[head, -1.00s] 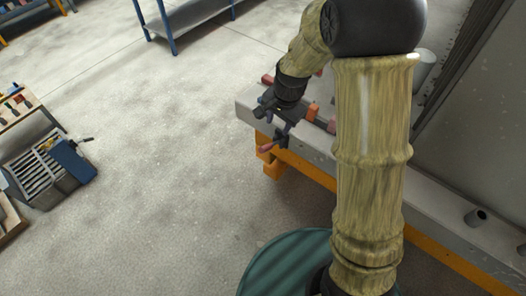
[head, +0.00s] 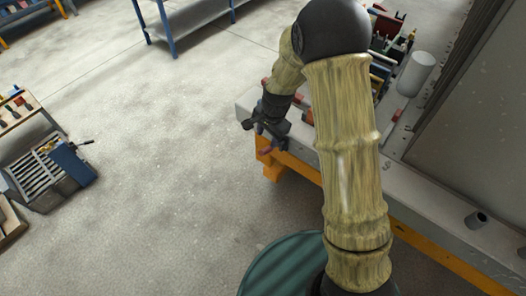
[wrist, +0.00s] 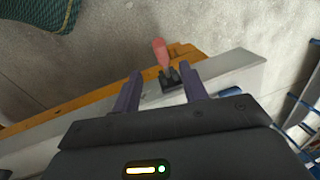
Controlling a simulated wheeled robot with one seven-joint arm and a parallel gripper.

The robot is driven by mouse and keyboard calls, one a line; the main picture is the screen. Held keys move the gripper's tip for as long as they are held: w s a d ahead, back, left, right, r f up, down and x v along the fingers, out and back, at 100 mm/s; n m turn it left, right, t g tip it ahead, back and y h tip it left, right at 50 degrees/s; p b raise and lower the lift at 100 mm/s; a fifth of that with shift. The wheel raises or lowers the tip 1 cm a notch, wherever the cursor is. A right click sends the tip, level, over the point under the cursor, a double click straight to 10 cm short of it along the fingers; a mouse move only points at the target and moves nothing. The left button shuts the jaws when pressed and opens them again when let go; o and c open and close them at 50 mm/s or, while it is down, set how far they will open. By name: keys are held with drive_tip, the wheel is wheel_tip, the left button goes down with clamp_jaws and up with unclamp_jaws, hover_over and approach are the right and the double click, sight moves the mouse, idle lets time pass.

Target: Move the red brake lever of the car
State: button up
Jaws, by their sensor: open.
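The red lever (wrist: 160,50) sticks out from a dark bracket (wrist: 171,77) on the side of the grey beam in the wrist view. My gripper (wrist: 160,72) is open, with its two fingers apart and the lever and bracket showing between and just beyond the tips. Nothing is held. In the head view my gripper (head: 258,128) is at the beam's near left end, and the red lever (head: 266,151) shows just below it, partly hidden. I cannot tell whether a finger touches the lever.
The grey beam (head: 440,200) rests on an orange frame (head: 273,168). A light cylinder (head: 416,73) and several tools stand behind my arm. A large grey panel (head: 480,130) rises at the right. The floor on the left is clear up to a grey and blue crate (head: 50,175).

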sight(264, 150)
drive_tip(key=f, duration=0.3)
drive_tip(key=w+a+f, duration=0.1)
drive_tip(key=f, duration=0.3)
drive_tip(key=f+p, duration=0.1)
drive_tip(key=f, duration=0.3)
drive_tip(key=shift+w+a+f, duration=0.15)
drive_tip(key=shift+w+a, duration=0.05)
drive_tip(key=shift+a, duration=0.05)
clamp_jaws()
